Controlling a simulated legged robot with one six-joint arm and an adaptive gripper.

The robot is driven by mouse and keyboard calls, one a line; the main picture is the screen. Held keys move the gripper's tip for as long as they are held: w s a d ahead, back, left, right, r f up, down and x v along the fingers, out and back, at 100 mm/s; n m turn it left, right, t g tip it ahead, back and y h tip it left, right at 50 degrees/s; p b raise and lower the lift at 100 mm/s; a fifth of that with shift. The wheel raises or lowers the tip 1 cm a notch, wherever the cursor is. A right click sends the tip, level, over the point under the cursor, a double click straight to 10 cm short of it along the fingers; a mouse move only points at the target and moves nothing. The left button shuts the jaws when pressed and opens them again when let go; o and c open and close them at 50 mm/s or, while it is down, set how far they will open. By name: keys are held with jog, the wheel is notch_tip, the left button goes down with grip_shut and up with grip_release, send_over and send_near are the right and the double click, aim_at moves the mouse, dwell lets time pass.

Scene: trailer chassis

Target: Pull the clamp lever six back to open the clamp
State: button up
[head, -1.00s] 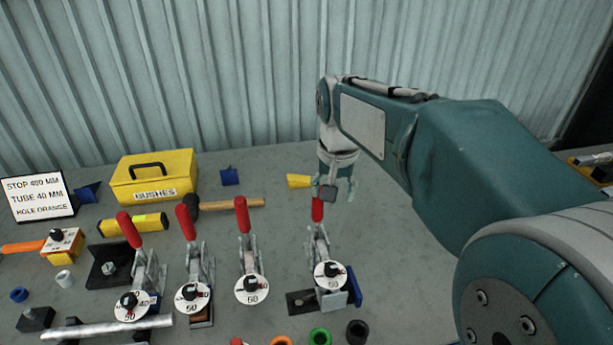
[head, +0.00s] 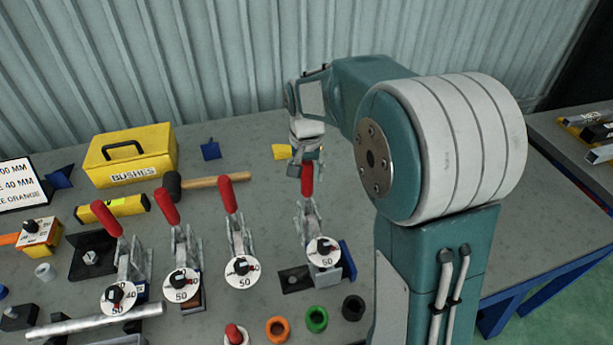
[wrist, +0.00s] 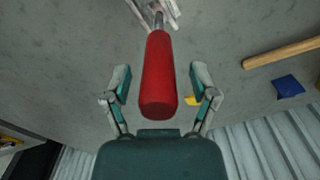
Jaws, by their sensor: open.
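The rightmost clamp has an upright red lever (head: 308,181) and a grey metal body (head: 311,220) with a dial at its base. I cannot read a lever number. My gripper (head: 306,170) is at the top of this lever, partly hidden behind it in the head view. In the wrist view the red lever (wrist: 159,75) lies between the two spread fingers of my gripper (wrist: 161,78), with a gap on each side. My gripper is open. Three more clamps with red levers stand to the left, the nearest being the middle-right lever (head: 229,197).
A yellow bushes box (head: 130,155), a hammer (head: 212,183) and a blue block (head: 210,149) lie behind the clamps. Orange (head: 277,328), green (head: 316,319) and black (head: 353,307) rings sit in front. A corrugated wall (head: 220,60) stands behind the bench.

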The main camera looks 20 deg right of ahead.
jog(key=shift+f, duration=0.8)
grip_shut()
jog(key=w+f+g, duration=0.3)
jog(key=w+g, duration=0.5)
jog(key=shift+w, duration=0.3)
dwell(0.5)
